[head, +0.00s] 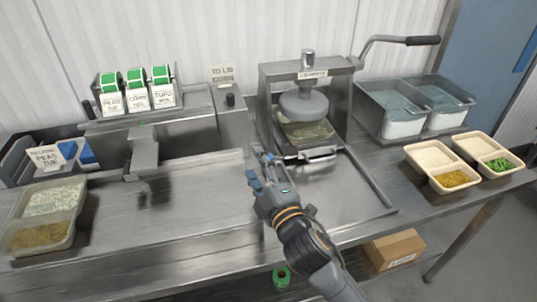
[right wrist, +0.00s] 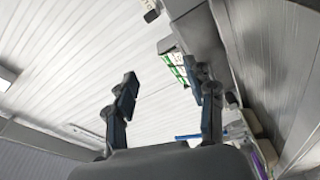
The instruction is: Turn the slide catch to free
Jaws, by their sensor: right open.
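A grey metal press (head: 305,75) stands at the back middle of the steel bench, with a round press head (head: 303,105). A tray with greenish food (head: 308,130) sits below the head, on a slide with a metal front edge (head: 318,155). I cannot make out the slide catch clearly; my right gripper may hide it. My right gripper (head: 262,172) is just left of the slide's front and above the bench. In the right wrist view its two fingers (right wrist: 162,88) are apart with nothing between them. My left gripper is not in view.
A label dispenser with green rolls (head: 137,80) stands at the back left. A filled two-part tray (head: 45,212) lies at the left. Trays with food (head: 452,181) and steel bins (head: 405,128) are at the right. The press lever (head: 412,41) sticks out to the right.

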